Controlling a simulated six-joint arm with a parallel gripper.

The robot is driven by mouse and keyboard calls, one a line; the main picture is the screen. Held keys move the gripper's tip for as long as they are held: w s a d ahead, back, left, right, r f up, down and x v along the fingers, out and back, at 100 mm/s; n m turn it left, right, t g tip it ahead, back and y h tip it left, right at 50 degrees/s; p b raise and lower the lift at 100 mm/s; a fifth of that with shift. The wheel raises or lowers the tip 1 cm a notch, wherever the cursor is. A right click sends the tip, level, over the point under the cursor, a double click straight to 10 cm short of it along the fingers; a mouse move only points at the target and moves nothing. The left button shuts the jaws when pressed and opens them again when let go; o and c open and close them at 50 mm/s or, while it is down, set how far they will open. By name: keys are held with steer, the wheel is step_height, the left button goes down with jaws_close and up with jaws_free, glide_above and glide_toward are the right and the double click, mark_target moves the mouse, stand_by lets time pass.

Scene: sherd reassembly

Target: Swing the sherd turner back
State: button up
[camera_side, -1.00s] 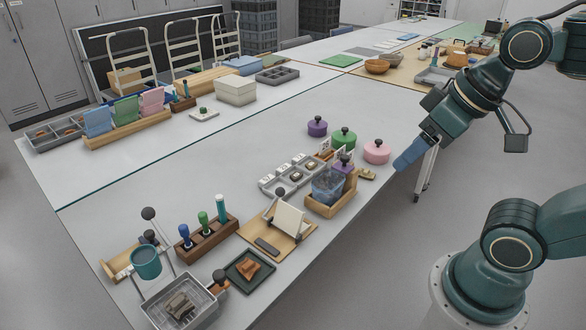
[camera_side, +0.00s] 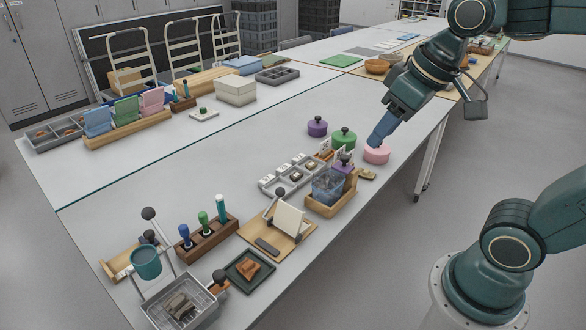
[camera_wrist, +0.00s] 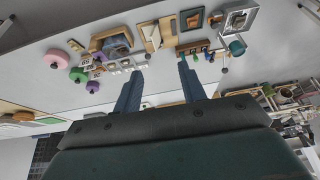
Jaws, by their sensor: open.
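I cannot tell for sure which piece is the sherd turner. One candidate is a teal cup (camera_side: 146,262) in a metal frame at the front left, with black ball knobs; the cup also shows in the wrist view (camera_wrist: 237,47). My gripper (camera_side: 376,143) appears above the pink lidded jar (camera_side: 377,155), well to the right of both. In the wrist view its blue fingers (camera_wrist: 160,66) are apart with nothing between them.
A metal tray (camera_side: 210,312) with sherds and a dark tray (camera_side: 233,275) with an orange sherd lie at the front. A stamp rack (camera_side: 210,240), wooden-based bin (camera_side: 330,209) and grey compartment tray (camera_side: 272,187) stand nearby. The table's middle is mostly clear.

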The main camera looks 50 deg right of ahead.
steer(key=w+d+f+g+y, duration=0.15)
steer(key=w+f, duration=0.25)
steer(key=w, duration=0.7)
steer(key=w+d+f+g, duration=0.1)
steer(key=w+d+f, duration=0.15)
steer(key=w, duration=0.85)
steer(key=w+d+f, duration=0.2)
steer(key=w+f, duration=0.1)
steer(key=f, duration=0.5)
steer(key=w+d+f+g+y, duration=0.1)
steer(key=w+d+f, duration=0.1)
steer(key=f, duration=0.5)
steer(key=w+d+f+g+y, duration=0.1)
steer(key=w+f, duration=0.3)
steer(key=f, duration=0.4)
steer(key=shift+w+d+f, duration=0.3)
steer(key=shift+d, duration=0.45)
steer(key=shift+a+f+y, duration=0.15)
steer(key=shift+f+y, duration=0.05)
steer(key=shift+y, duration=0.05)
